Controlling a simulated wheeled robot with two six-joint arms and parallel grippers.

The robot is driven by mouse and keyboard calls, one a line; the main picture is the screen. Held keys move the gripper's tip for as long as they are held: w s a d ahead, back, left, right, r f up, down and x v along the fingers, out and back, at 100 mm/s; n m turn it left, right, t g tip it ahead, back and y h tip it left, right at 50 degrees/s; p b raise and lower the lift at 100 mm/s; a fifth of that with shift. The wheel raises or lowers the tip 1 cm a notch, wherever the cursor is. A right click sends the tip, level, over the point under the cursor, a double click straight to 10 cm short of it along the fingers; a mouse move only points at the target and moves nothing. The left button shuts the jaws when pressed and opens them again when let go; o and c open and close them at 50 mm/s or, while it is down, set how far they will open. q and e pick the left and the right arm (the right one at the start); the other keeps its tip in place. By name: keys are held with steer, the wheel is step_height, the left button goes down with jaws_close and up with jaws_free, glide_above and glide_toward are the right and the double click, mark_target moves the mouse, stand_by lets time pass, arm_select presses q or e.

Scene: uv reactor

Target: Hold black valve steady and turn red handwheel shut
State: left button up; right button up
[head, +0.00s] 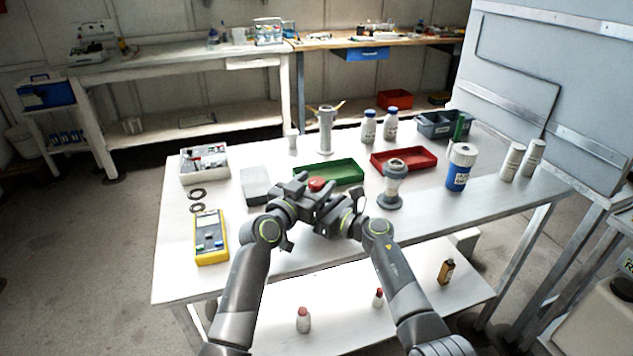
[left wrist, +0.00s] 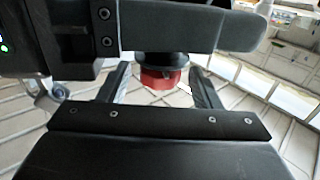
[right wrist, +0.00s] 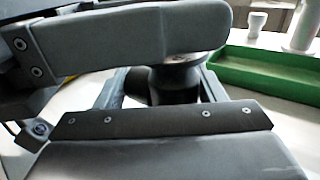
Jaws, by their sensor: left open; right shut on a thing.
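The red handwheel (head: 317,184) shows on top between my two grippers in the head view. In the left wrist view the handwheel (left wrist: 161,79) is between the two fingers of my left gripper (left wrist: 158,88), which is open around it. The black valve (right wrist: 176,82) shows in the right wrist view, and my right gripper (right wrist: 160,92) is shut on it. In the head view both grippers meet over the table, and they hide most of the valve. Whether the left fingers touch the handwheel cannot be told.
A green tray (head: 345,172) lies just behind the grippers, with a red tray (head: 425,158) to its right. A grey block (head: 255,187) and a yellow meter (head: 211,252) are on the left. A glass-topped grey fitting (head: 390,200) stands close to the right gripper. The front right table is clear.

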arm_select(q)
steer(key=shift+w+d, duration=0.3)
steer(key=shift+w, duration=0.2)
steer(key=c, duration=1)
steer(key=shift+a+f+m+h, duration=0.1)
steer(key=shift+m+h, duration=0.2)
steer(key=shift+h, duration=0.1)
steer(key=shift+w+m+g+h, duration=0.1)
steer(key=shift+m+g+h, duration=0.75)
steer(key=shift+g, duration=0.25)
steer(key=shift+m+g+h, duration=1.75)
steer(key=shift+g+h, duration=0.1)
steer(key=shift+g, duration=0.25)
